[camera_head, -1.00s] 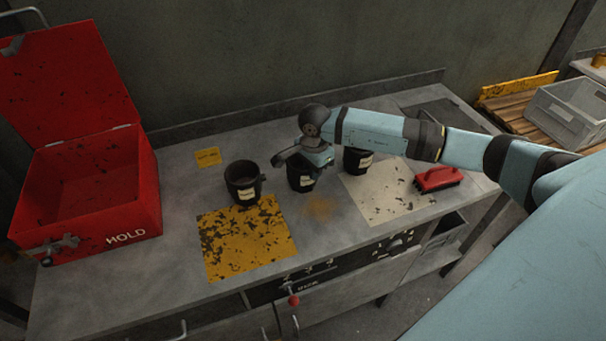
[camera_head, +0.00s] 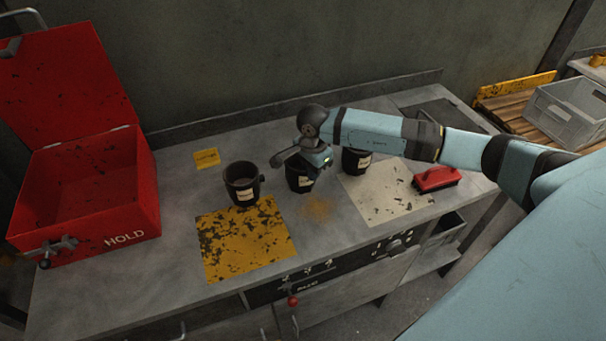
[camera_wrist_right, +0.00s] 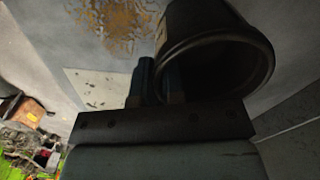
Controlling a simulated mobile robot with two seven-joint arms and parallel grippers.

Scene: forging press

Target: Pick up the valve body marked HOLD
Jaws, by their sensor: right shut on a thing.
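Three dark, cup-shaped valve bodies with pale labels stand on the grey bench: the left one (camera_head: 242,186), the middle one (camera_head: 299,180) and the right one (camera_head: 356,162). The label writing is too small to read. My right gripper (camera_head: 312,162) is at the top of the middle valve body and shut on its wall. In the right wrist view, the gripper fingers (camera_wrist_right: 160,82) are at the rim of this valve body (camera_wrist_right: 222,45). The gripper hides part of its top. I cannot tell whether it is clear of the bench. My left gripper is not in view.
An open red box (camera_head: 88,230) lettered HOLD stands at the left. A worn yellow patch (camera_head: 245,245) and a pale patch (camera_head: 385,200) mark the bench. A red brush (camera_head: 436,179) lies at the right. A grey crate (camera_head: 570,110) sits beyond.

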